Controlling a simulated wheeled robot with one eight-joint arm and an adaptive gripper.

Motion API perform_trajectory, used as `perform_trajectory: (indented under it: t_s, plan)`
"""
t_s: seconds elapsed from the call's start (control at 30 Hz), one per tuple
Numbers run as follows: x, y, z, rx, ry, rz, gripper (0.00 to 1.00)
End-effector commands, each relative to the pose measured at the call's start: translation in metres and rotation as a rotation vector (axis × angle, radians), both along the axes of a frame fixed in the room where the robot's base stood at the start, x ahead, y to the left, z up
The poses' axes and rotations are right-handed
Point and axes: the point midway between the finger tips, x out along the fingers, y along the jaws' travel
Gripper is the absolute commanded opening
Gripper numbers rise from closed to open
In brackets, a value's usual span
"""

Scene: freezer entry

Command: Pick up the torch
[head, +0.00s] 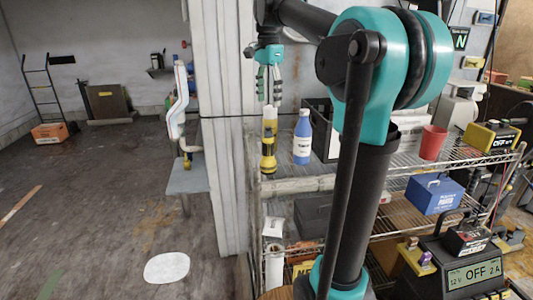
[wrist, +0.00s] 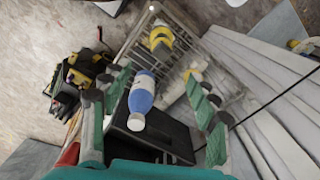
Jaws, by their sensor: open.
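The torch (head: 268,155) stands upright on the top wire shelf at its left front corner in the head view. It has a yellow body with dark bands and a pale upper part. A yellow and dark object (wrist: 160,38) shows near the top of the wrist view; I cannot tell for sure whether it is the torch. My gripper (head: 270,95) is open and empty, fingers pointing down, above the torch in the head view. Its fingers also show in the wrist view (wrist: 162,105), spread on both sides of the blue bottle's image.
A blue bottle (head: 302,140) with a white label stands right of the torch. A dark crate (wrist: 150,137) is behind the bottle. A red cup (head: 433,142) is farther right on the shelf (head: 300,184). A pale ribbed wall (head: 222,150) is close on the left.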

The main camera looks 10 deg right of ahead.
Motion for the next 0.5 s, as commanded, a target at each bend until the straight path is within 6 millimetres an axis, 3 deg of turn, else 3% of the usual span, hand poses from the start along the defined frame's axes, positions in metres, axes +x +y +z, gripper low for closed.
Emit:
perform_trajectory:
  t_s: [0.5]
  plan:
    - [0.001,0.0,-0.097,0.001,-0.003,-0.002,0.6]
